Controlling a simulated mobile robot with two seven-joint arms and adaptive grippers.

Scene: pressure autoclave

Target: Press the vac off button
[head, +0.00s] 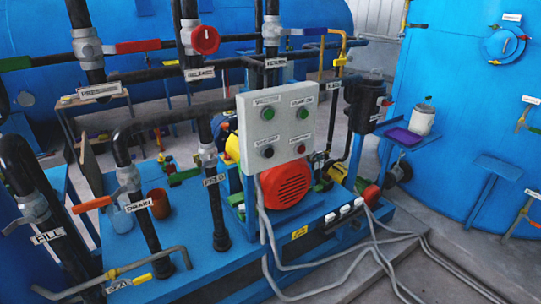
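A light grey control box (284,127) stands upright on a blue frame near the middle of the head view, its front facing me. It has a green button at the upper left (267,113), a green button at the upper right (302,112), a black button at the lower left (267,151) and a red button at the lower right (300,148). Each has a small white label above it. The labels are too blurred to read surely, so I cannot tell which button is vac off. Neither of my grippers is in view.
A red round motor cover (285,186) sits just below the box. Black pipes with valves and labels, such as FILL (48,235), stand to the left. A red valve handle (205,39) is above. Grey cables (330,258) run over the floor. A blue tank (465,100) stands right.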

